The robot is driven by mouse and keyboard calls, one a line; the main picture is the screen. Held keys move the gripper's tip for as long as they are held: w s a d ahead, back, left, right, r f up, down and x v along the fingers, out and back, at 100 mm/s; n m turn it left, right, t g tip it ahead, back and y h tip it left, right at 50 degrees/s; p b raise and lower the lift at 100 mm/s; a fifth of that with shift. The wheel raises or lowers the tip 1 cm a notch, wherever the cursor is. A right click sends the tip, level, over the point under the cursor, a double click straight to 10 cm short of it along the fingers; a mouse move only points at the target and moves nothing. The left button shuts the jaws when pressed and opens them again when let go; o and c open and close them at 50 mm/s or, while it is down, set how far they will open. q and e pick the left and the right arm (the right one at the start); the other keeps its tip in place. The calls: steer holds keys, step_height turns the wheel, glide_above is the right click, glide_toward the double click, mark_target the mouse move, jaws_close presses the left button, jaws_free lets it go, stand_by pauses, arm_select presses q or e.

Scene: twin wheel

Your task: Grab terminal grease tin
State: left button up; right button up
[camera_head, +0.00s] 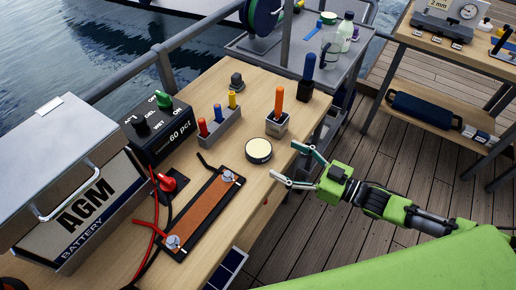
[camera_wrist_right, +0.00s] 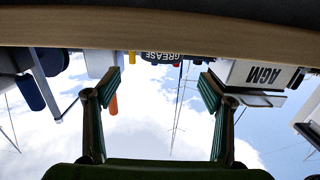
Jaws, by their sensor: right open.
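The grease tin (camera_head: 258,151) is a short round tin with a pale lid and dark side, standing upright on the wooden bench (camera_head: 235,172) near its edge. In the right wrist view, which is upside down, its dark side (camera_wrist_right: 162,58) reads GREASE and shows between the fingers. My right gripper (camera_head: 282,161) is open and empty, just right of the tin, with its fingertips pointing at it and apart from it. The fingers also show spread in the wrist view (camera_wrist_right: 160,88). My left gripper is not in view.
Behind the tin stand a block with an orange-handled tool (camera_head: 278,108) and a grey rack with coloured pegs (camera_head: 219,125). Left of it lies a copper-coloured bar (camera_head: 205,210) on a black base. An AGM battery (camera_head: 85,205) and a black control box (camera_head: 160,130) stand further left.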

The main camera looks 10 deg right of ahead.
mark_target(264, 151)
steer(key=shift+x, duration=1)
steer(key=shift+w+a, duration=0.1)
steer(key=shift+w, duration=0.05)
steer(key=shift+w+a+p, duration=0.25)
steer(key=shift+a+p, duration=0.05)
steer(key=shift+p, duration=0.05)
steer(key=p+x, duration=0.1)
steer(key=x, duration=0.2)
steer(key=shift+w+a+f, duration=0.15)
steer(key=shift+a, duration=0.15)
steer(key=shift+w+a+f, duration=0.15)
steer(key=shift+w+a, duration=0.1)
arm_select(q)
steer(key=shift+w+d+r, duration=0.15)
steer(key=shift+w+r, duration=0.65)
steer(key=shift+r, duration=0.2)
arm_select(e)
steer(key=shift+s, duration=0.1)
steer(key=shift+c, duration=0.4)
steer(key=c, duration=1.3)
steer(key=shift+c, duration=0.3)
